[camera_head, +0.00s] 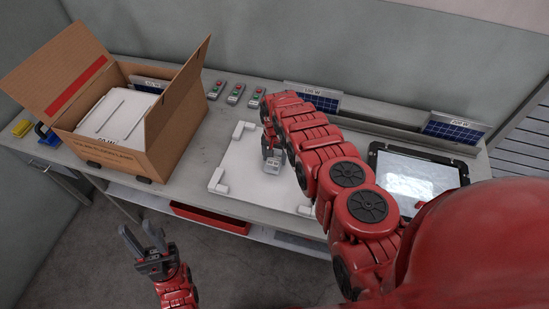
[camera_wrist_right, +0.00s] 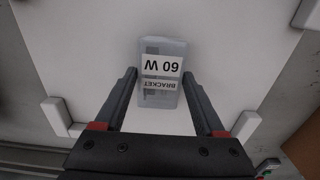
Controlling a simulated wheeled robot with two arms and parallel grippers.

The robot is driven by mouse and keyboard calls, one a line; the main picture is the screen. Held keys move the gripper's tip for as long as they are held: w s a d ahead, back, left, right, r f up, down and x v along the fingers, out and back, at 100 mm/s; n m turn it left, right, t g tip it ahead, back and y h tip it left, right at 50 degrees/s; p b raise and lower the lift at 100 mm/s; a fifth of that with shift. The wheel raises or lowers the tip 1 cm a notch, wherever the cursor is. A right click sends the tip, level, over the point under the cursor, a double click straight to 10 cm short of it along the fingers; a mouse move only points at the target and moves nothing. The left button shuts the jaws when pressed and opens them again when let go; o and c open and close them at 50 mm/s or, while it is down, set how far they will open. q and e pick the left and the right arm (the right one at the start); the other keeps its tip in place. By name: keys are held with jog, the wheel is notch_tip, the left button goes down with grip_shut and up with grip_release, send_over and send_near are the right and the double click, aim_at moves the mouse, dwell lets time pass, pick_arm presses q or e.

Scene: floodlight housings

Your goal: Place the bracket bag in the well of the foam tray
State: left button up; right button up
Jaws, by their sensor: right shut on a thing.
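The bracket bag is a small clear bag with a white label reading 60 W BRACKET (camera_wrist_right: 161,72). In the head view the bag (camera_head: 272,166) is at the tip of my right gripper (camera_head: 273,152), which is shut on it. The white foam tray (camera_head: 238,168), with raised corner blocks, lies flat under the bag; its surface also fills much of the right wrist view (camera_wrist_right: 85,60). I cannot tell whether the bag touches the tray, and I see no clear well outline. My left gripper (camera_head: 138,236) is open and empty in front of the table.
An open cardboard box (camera_head: 125,155) with white contents stands on the left. Several small boxes with red and green buttons (camera_head: 234,94) lie at the back. A black-rimmed tray (camera_head: 440,166) holding something clear is on the right. A red drawer (camera_head: 210,218) is below the tabletop.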

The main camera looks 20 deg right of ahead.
jog(key=shift+f, duration=0.55)
jog(key=shift+f, duration=0.15)
jog(key=o, duration=1.5)
